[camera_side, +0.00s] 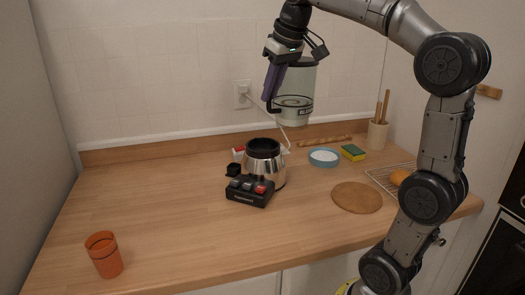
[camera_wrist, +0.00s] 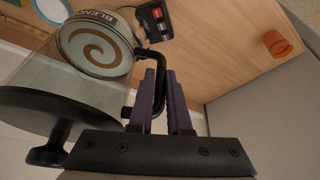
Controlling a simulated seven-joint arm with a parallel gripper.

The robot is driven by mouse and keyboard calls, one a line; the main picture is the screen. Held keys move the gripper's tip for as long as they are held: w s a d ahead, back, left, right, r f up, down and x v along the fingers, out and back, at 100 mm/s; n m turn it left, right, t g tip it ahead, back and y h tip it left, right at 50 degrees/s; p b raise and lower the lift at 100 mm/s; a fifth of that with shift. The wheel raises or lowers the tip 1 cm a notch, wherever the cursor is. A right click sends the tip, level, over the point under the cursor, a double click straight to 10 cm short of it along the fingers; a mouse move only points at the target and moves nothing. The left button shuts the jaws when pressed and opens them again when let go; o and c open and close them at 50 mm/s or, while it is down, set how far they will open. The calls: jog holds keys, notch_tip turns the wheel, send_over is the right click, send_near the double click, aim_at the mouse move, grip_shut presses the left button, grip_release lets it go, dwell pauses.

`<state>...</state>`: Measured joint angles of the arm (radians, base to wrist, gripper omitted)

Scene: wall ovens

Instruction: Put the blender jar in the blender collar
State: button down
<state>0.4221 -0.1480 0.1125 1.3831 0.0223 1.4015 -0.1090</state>
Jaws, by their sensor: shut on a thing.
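The clear blender jar (camera_side: 296,92) hangs in the air above the counter in the side view, up and to the right of the blender base. It is roughly upright and also fills the left of the wrist view (camera_wrist: 75,62). My gripper (camera_side: 271,92) has its purple fingers shut on the jar's black handle; the fingers also show in the wrist view (camera_wrist: 163,95). The blender base has an open black collar (camera_side: 263,147) on a silver body, with a black button panel (camera_side: 250,190) in front. Jar and collar are clearly apart.
An orange cup (camera_side: 104,256) stands at the front left. Right of the base are a blue-rimmed bowl (camera_side: 323,157), a sponge (camera_side: 353,152), a round wooden board (camera_side: 357,197), a wire rack (camera_side: 385,178) and a utensil holder (camera_side: 377,135). The left counter is mostly clear.

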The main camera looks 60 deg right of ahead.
jog(key=shift+d, duration=0.35)
jog(key=w+d+f, duration=0.3)
jog(key=w+f, duration=0.3)
jog(key=w+d+f, duration=0.2)
jog(key=w+f, duration=0.4)
jog(key=shift+w+d+f, duration=0.3)
jog(key=shift+d+f, duration=0.05)
jog(key=shift+d, duration=0.05)
jog(key=shift+f, duration=0.15)
jog(key=c, duration=0.9)
grip_release()
jog(key=shift+f, duration=0.25)
jog(key=shift+o, duration=0.2)
